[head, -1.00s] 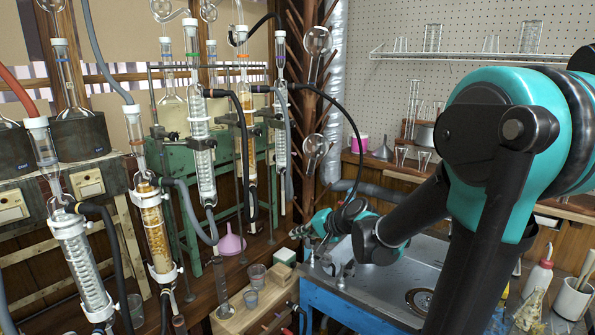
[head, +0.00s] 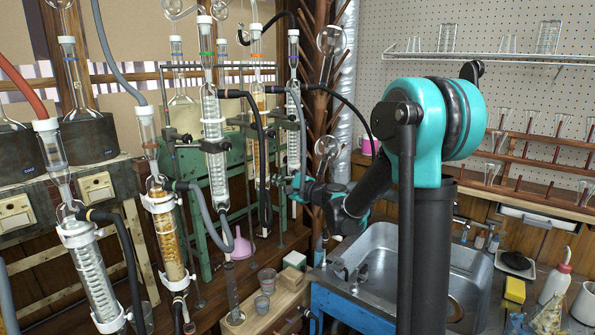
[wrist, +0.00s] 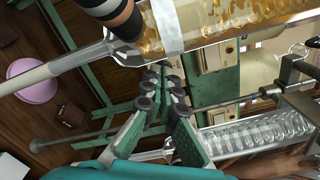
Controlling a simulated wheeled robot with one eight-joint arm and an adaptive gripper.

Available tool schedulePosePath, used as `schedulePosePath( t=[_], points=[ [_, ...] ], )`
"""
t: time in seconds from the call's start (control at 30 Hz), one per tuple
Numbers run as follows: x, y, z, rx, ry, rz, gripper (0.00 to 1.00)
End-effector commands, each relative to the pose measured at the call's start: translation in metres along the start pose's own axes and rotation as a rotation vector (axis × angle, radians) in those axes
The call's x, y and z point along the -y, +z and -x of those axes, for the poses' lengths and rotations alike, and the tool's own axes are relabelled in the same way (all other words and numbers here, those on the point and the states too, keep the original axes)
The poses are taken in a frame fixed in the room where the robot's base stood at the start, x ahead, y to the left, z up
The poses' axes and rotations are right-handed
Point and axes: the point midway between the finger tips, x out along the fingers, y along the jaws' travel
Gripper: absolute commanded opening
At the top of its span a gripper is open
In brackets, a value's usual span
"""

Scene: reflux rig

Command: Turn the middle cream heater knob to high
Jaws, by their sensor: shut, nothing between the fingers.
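In the wrist view, a cream panel (wrist: 217,52) sits on a green housing, just right of my fingertips and partly behind a glass column. Its knob and setting are too small to tell. In the head view, cream heater panels (head: 97,188) (head: 15,212) show at the left, and the green housing (head: 185,165) stands behind the condensers. I cannot tell which knob is the middle one. My gripper (wrist: 160,92) is shut and empty, in front of the green frame. In the head view my gripper (head: 288,187) is beside the right-hand condenser, clear of the left panels.
An amber-filled glass column (wrist: 190,22) crosses close above my fingers in the wrist view, and a coiled condenser (wrist: 255,132) lies at the lower right. Black hoses (head: 262,150) and clamps crowd the rig. A pink funnel (head: 242,248) and a sink (head: 375,265) stand nearby.

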Motion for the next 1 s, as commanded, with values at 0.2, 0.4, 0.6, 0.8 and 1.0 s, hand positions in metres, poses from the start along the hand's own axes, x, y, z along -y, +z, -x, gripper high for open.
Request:
schedulePosePath(
  t=[0.2,0.4,0.6,0.8,1.0],
  points=[
    [0.000,0.000,-0.019,0.001,0.001,0.001,0.00],
    [-0.001,0.000,-0.043,0.001,0.002,0.002,0.00],
    [0.000,0.000,-0.062,-0.001,0.001,0.002,0.00],
    [0.000,0.000,-0.066,-0.001,0.001,0.002,0.00],
    [0.000,0.000,-0.065,-0.001,0.001,0.002,0.00]
  ],
)
